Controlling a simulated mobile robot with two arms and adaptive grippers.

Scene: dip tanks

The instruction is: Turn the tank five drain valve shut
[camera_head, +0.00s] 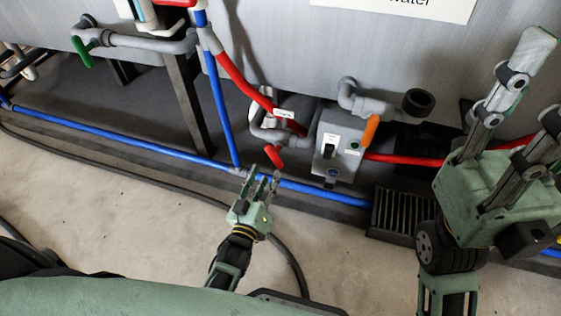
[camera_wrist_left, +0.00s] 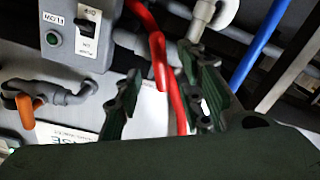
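A red valve handle (camera_head: 274,156) hangs from grey pipework under the tank (camera_head: 290,55), just above my left gripper in the head view. In the left wrist view the red handle (camera_wrist_left: 158,60) lies beyond and between the fingers. My left gripper (camera_head: 264,180) is open and empty, its fingertips close below the handle; I cannot tell if they touch it. The fingers also show spread in the left wrist view (camera_wrist_left: 160,90). My right gripper (camera_head: 545,82) is open and empty at the right. No readable label tells which valve is tank five's.
A grey switch box (camera_head: 338,145) and an orange valve handle (camera_head: 370,130) are right of the red handle. A green handle (camera_head: 81,52) is far left. A blue pipe (camera_head: 130,135) runs low along the tank; a drain grate (camera_head: 393,212) lies at right. The floor (camera_head: 110,205) is mostly clear.

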